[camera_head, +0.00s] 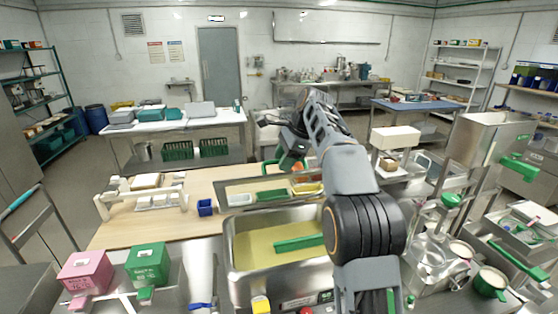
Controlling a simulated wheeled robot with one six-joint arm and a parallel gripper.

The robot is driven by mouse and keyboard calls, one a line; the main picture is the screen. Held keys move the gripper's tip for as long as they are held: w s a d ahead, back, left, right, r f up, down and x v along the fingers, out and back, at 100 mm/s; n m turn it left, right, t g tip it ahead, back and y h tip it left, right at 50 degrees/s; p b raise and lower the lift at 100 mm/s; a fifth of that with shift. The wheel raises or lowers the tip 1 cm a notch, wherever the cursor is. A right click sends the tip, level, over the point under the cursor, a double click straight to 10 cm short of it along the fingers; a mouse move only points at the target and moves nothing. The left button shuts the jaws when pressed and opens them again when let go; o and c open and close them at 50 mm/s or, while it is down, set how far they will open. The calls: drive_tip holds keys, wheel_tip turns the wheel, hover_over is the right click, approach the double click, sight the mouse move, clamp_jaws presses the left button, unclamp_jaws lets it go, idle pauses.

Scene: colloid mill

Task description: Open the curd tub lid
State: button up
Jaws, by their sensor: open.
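A metal tub (234,262) with pale yellow contents stands at the front centre. A green bar (299,243) lies across its right part, partly behind my arm. A pink lidded box (85,271) and a green lidded box (147,263) stand at the front left. No label shows which is the curd tub, and I cannot make out a separate lid on the metal tub. My gripper (290,163) is open, beyond the metal tub and above its far side. It appears apart from the tub and boxes. My arm hides part of the tub's right side.
A small blue box (205,207) and a white rack (142,205) stand on the wooden worktop (205,181). Metal machinery (432,262) crowds the right. The wooden top between rack and tub has free room.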

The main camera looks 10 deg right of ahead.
drive_tip(key=shift+w, duration=0.1)
drive_tip(key=shift+d+r, duration=0.1)
drive_tip(key=shift+r, duration=0.05)
drive_tip(key=v, duration=0.7)
drive_tip(key=shift+r, duration=0.1)
idle(0.4)
